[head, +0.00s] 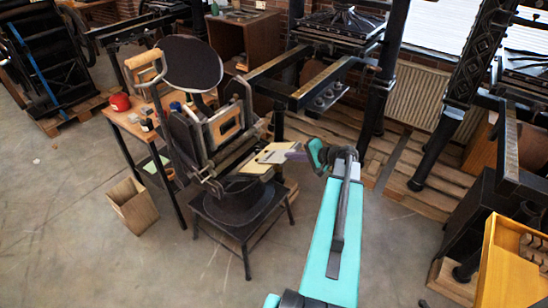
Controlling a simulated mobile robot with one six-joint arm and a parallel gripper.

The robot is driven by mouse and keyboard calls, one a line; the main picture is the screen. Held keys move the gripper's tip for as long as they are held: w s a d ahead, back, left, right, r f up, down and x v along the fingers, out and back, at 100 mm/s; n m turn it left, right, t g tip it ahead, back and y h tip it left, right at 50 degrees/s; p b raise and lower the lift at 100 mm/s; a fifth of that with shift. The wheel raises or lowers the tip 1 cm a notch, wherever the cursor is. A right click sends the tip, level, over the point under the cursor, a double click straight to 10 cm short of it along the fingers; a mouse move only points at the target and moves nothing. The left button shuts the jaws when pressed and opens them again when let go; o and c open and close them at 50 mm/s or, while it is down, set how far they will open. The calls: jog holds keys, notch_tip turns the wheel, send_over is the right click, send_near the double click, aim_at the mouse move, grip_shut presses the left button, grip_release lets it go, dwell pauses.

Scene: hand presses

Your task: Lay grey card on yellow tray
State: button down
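My gripper (300,153) is at the end of my teal arm in the middle of the picture, at the right edge of a small black hand press. A pale cream-yellow flat piece (254,168) juts out from the front of this press. A small grey flat patch (276,157), possibly the grey card, shows over its right part, close to my fingertips. I cannot tell whether it lies on the piece or is held. The fingers are small and seen from behind, so their opening is unclear. An orange-yellow wooden tray or case (502,277) is at the lower right.
The hand press (212,135) stands on a black stool (240,222). Left of it are a wooden bin (132,205) and a side table (125,118) with a red can. Large iron presses (340,30) stand behind on wooden pallets. The floor at lower left is clear.

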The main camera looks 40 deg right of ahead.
jog(key=shift+v, duration=1)
jog(key=shift+s+r, duration=0.1)
jog(key=r, duration=0.1)
jog(key=s+r+p, duration=0.1)
jog(key=s+r, duration=0.1)
jog(key=r, duration=0.1)
jog(key=shift+s+d+r, duration=0.15)
jog(key=shift+s+d, duration=0.1)
jog(key=shift+d, duration=0.05)
dwell(0.5)
